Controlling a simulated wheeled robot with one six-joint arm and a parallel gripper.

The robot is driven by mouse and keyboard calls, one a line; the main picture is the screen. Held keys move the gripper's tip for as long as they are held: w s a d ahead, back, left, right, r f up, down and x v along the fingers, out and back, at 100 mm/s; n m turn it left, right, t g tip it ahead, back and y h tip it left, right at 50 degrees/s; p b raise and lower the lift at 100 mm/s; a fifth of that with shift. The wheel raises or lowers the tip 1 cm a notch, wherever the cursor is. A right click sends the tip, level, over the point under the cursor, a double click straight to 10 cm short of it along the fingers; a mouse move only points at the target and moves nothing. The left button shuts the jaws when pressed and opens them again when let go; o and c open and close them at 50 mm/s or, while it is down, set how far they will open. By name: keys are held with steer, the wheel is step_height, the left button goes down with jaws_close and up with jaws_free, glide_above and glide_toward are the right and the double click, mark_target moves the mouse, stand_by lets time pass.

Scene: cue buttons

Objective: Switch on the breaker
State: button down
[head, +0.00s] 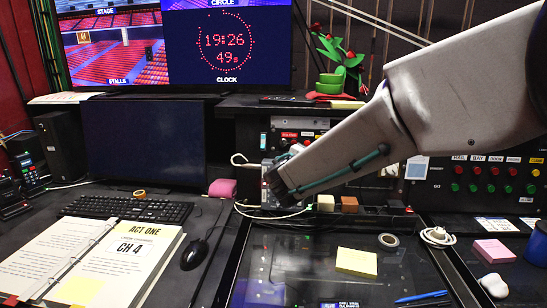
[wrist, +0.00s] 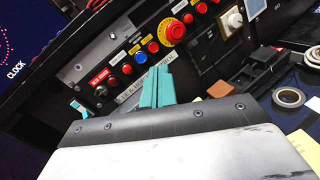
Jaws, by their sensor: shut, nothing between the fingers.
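My gripper (wrist: 156,80) shows in the wrist view with its two teal fingers together and nothing between them. Its tips are in front of the lower edge of a control panel (wrist: 68,70), and I cannot tell whether they touch it. The panel carries red buttons, a blue button (wrist: 141,57), a red knob on a yellow ring (wrist: 171,33) and a white switch (wrist: 231,19). A small light-blue lever (wrist: 77,106) stands left of my fingers. I cannot tell which part is the breaker. In the head view my arm hides much of the panel.
In the head view, a monitor (head: 143,130), keyboard (head: 128,209), open binder (head: 100,262) and mouse (head: 195,254) are at left. Yellow notes (head: 356,262) and a tape roll (head: 388,240) lie on the desk. Another button panel (head: 490,180) is at right.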

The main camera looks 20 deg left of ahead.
mark_target(264, 151)
steer(key=s+a+f+n+y, duration=0.1)
steer(key=a+f+n+y, duration=0.1)
steer(key=a, duration=0.6)
steer(key=s+a+f+n+y, duration=0.2)
steer(key=a+n, duration=0.4)
steer(key=a, duration=0.3)
steer(key=f+y, duration=0.1)
steer(key=y, duration=0.1)
steer(key=shift+s+f+t+y, duration=0.15)
steer(key=shift+s+t+y, duration=0.05)
steer(key=shift+t+y, duration=0.2)
steer(key=x, duration=1)
steer(key=shift+d, duration=0.15)
